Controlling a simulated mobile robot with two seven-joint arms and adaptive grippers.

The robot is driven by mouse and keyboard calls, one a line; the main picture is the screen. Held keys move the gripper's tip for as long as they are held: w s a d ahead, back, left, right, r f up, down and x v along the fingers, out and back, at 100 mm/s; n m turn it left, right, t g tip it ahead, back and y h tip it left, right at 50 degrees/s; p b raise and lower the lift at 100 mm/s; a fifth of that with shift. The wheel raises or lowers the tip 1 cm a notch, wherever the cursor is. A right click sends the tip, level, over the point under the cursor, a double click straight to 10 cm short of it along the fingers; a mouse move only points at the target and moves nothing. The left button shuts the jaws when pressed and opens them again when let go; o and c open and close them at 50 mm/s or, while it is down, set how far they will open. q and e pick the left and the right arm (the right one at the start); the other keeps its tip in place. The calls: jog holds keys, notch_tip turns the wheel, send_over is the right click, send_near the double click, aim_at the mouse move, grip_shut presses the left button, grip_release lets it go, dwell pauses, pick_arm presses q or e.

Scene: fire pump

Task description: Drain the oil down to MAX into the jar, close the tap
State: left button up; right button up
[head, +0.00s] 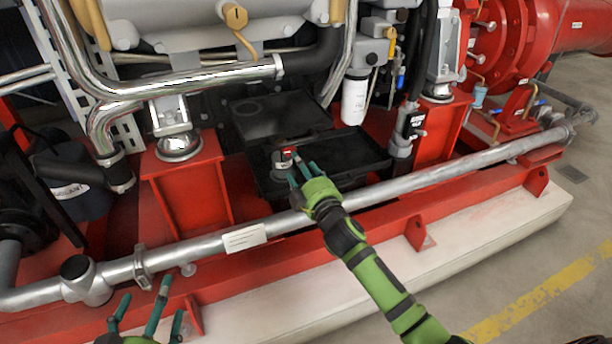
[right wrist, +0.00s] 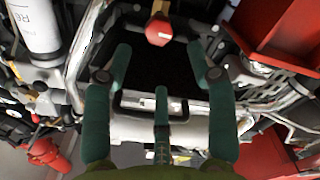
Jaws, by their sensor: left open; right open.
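A small red tap handle (head: 287,151) shows low in the engine bay, above a black drip tray (head: 350,150). A greyish round thing, possibly the jar (head: 283,168), sits just below it. My right gripper (head: 303,172) reaches in from the lower right, open, its fingertips close to both. In the right wrist view a red knob (right wrist: 159,30) on a brass-coloured stem shows beyond the open, empty fingers (right wrist: 160,62). I cannot tell if they touch. My left gripper (head: 146,296) is open and empty at the bottom left. The oil level and MAX mark cannot be made out.
A silver pipe (head: 400,190) runs across the front, under my right forearm. Red supports (head: 186,185) flank the tray. A white filter (head: 354,100) hangs at the tray's back right. A dark can (head: 70,185) stands at the left.

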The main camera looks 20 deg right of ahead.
jog(key=shift+s, duration=1.3)
jog(key=shift+d, duration=0.1)
dwell(5.2)
